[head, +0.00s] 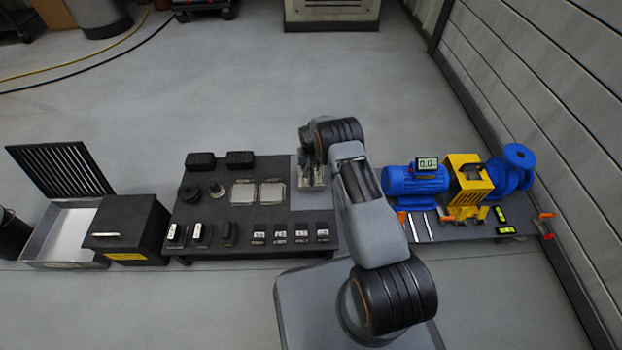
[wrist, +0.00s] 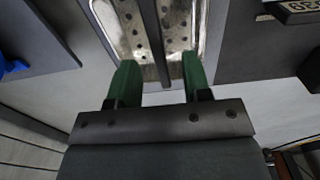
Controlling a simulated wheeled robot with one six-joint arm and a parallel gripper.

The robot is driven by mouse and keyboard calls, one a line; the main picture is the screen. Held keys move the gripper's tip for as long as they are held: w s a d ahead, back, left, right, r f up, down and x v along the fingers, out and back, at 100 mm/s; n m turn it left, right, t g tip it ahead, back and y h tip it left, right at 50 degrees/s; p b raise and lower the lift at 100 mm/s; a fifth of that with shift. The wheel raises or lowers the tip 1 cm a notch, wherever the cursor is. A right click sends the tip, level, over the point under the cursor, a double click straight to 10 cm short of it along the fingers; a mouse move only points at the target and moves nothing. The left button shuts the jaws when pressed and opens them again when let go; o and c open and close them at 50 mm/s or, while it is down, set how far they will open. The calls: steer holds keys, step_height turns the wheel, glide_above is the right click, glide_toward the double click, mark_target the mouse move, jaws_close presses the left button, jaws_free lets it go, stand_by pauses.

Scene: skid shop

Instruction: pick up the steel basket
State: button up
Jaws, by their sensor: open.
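The steel basket (head: 311,177) is a small perforated metal box on the grey mat at the right end of the low black bench, partly hidden under my wrist in the head view. In the wrist view the basket (wrist: 179,42) fills the top middle, with holes in its bright metal and a dark bar (wrist: 152,45) running across it. My gripper (wrist: 158,72) is open, with its green fingertips apart at either side of the bar. I cannot tell whether they touch anything. The head view hides the fingers behind my arm.
The black bench (head: 273,233) holds square plates, black blocks and several small labelled pieces left of the basket. A blue motor (head: 413,182) and yellow guard (head: 467,182) stand to the right. A black box (head: 128,222) and open tray (head: 66,232) stand left. A slatted wall borders the right.

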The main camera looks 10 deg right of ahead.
step_height(320, 180, down, 4)
steer(key=shift+s+f+b, duration=0.1)
steer(key=shift+f+b, duration=0.05)
steer(key=shift+b, duration=0.75)
steer(key=shift+c, duration=0.3)
jaws_close()
